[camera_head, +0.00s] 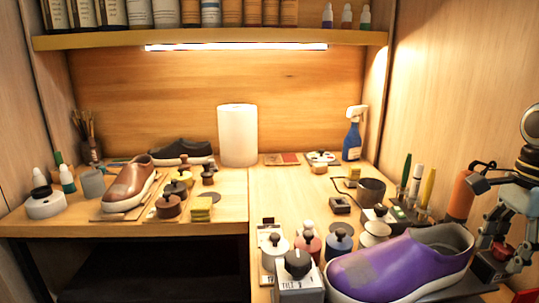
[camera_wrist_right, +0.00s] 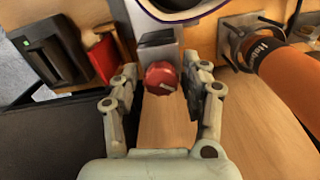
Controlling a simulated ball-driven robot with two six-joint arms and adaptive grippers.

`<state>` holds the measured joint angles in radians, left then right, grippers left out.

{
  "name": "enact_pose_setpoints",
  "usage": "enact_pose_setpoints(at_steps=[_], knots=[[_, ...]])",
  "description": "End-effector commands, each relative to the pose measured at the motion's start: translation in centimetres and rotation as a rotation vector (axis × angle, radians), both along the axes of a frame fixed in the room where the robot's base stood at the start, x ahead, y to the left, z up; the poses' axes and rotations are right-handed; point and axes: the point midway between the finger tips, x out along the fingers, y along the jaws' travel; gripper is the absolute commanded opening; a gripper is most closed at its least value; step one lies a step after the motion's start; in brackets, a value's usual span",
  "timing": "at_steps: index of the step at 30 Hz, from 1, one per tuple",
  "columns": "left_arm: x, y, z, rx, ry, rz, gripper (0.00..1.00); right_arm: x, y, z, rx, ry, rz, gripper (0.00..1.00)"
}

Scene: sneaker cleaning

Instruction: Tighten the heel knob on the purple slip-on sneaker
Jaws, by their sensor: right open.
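The purple slip-on sneaker (camera_head: 400,264) stands at the front right of the bench, its heel toward the right. The red heel knob (camera_head: 501,251) is behind the heel, partly hidden by my right gripper (camera_head: 514,257). In the right wrist view the round red knob (camera_wrist_right: 162,77) has a pale mark on its face and sits on a grey mount below the sneaker's sole edge (camera_wrist_right: 176,14). My right gripper (camera_wrist_right: 168,88) is open, with one finger on each side of the knob and visible gaps to it. My left gripper is not in view.
An orange bottle (camera_head: 460,195) in a clamp stands close to the right arm. A blue spray bottle (camera_head: 353,135), a white roll (camera_head: 237,135) and a brown shoe (camera_head: 129,185) stand farther back. Several knobbed pots and a dial box (camera_head: 298,278) crowd the sneaker's left side.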

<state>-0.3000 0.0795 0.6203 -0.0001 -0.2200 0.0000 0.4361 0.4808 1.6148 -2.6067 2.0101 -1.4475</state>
Motion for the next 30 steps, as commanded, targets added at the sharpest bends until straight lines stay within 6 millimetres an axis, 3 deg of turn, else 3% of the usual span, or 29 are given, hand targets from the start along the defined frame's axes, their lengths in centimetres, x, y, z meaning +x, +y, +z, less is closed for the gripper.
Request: enact_pose_setpoints(at_steps=[8, 14, 21, 30], knots=[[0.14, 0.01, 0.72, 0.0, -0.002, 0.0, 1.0, -0.05, 0.05, -0.05, -0.073, -0.005, 0.308, 0.46], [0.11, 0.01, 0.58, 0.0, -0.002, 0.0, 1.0, -0.09, 0.05, -0.22, -0.105, -0.006, 0.448, 0.46], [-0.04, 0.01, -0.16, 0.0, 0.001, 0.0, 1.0, -0.17, 0.01, -0.45, -0.174, -0.01, 0.743, 0.46], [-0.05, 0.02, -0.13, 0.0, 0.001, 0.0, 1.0, -0.23, -0.03, -0.35, -0.181, -0.008, 0.783, 0.46]])
